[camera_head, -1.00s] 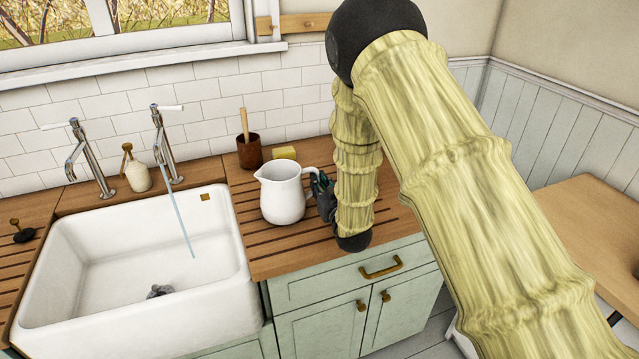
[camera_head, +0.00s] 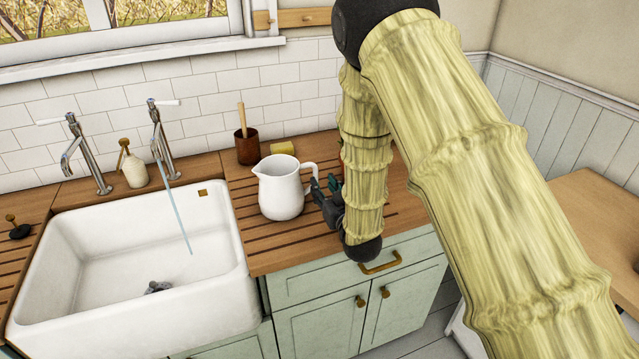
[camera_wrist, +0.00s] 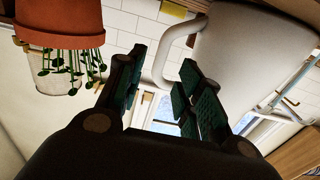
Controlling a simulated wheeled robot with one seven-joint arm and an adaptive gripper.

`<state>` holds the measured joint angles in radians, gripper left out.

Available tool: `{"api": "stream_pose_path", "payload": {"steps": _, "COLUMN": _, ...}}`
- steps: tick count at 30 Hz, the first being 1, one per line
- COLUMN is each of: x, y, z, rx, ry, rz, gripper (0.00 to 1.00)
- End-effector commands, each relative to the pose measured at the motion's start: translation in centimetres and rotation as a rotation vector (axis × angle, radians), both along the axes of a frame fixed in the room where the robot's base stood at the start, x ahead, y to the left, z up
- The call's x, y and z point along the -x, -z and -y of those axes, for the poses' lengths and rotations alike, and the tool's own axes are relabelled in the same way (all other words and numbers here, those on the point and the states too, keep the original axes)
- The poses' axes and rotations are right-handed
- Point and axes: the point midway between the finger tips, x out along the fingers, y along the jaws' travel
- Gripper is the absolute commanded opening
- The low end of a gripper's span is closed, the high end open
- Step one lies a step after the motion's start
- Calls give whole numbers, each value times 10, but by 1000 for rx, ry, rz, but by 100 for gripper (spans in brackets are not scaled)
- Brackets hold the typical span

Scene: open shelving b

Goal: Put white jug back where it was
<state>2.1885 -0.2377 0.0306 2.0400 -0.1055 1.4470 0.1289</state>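The white jug (camera_head: 281,194) stands upright on the grooved wooden counter, right of the sink, with its handle to the right and its spout to the left. My gripper (camera_head: 318,190) is just right of the handle, its fingers towards the jug. In the wrist view my gripper (camera_wrist: 160,72) is open with nothing clamped. There the jug (camera_wrist: 245,55) fills the upper right and its handle shows between and beyond the fingertips. Any slight contact with the handle cannot be told.
A brown cup (camera_head: 248,149) with a wooden stick and a yellow block (camera_head: 283,148) stand behind the jug by the tiles. The white sink (camera_head: 130,318) with running water is at left. A terracotta pot (camera_wrist: 58,22) with a trailing plant shows in the wrist view.

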Motion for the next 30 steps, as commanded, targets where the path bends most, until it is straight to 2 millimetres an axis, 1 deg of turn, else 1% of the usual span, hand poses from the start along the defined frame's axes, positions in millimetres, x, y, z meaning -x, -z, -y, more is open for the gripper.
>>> {"api": "stream_pose_path", "payload": {"steps": 1, "x": 10, "y": 2, "z": 3, "rx": 0, "ry": 1, "rz": 0, "gripper": 36}}
{"api": "stream_pose_path", "payload": {"steps": 6, "x": 38, "y": 2, "z": 13, "rx": 0, "ry": 1, "rz": -1, "gripper": 36}}
{"api": "stream_pose_path", "payload": {"steps": 12, "x": 60, "y": 1, "z": 20, "rx": 0, "ry": 0, "rz": 0, "gripper": 36}}
{"api": "stream_pose_path", "payload": {"steps": 18, "x": 68, "y": 0, "z": 22, "rx": 0, "ry": -1, "rz": 0, "gripper": 36}}
{"api": "stream_pose_path", "payload": {"steps": 30, "x": 68, "y": -1, "z": 22, "rx": 0, "ry": 0, "rz": 1, "gripper": 36}}
